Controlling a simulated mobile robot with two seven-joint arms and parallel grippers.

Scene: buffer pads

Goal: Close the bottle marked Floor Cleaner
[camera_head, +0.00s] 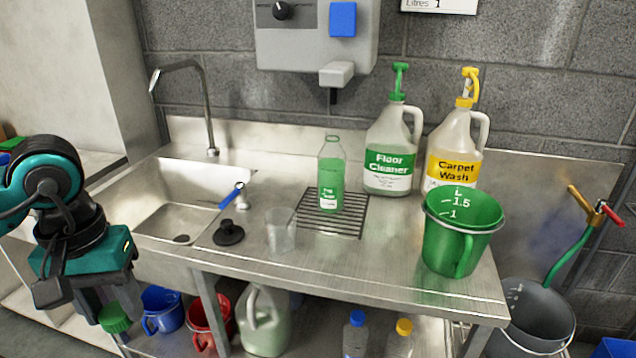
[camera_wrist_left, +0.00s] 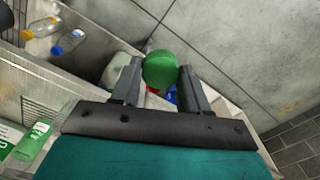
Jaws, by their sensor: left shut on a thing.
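My left gripper (camera_head: 112,305) is at the lower left, in front of the sink and away from the bottles. It is shut on a green cap (camera_head: 115,319), which also shows between the fingers in the left wrist view (camera_wrist_left: 160,70). A large white jug labelled Floor Cleaner (camera_head: 390,165) stands at the back of the steel counter, with a green pump on top. A smaller clear bottle of green liquid (camera_head: 330,182) stands upright on the drain grid, with no cap on its neck; its small label is hard to read. My right gripper is not in view.
A Carpet Wash jug (camera_head: 455,150) and green measuring bucket (camera_head: 460,245) stand right of the bottle. Buckets and bottles sit on the lower shelf.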

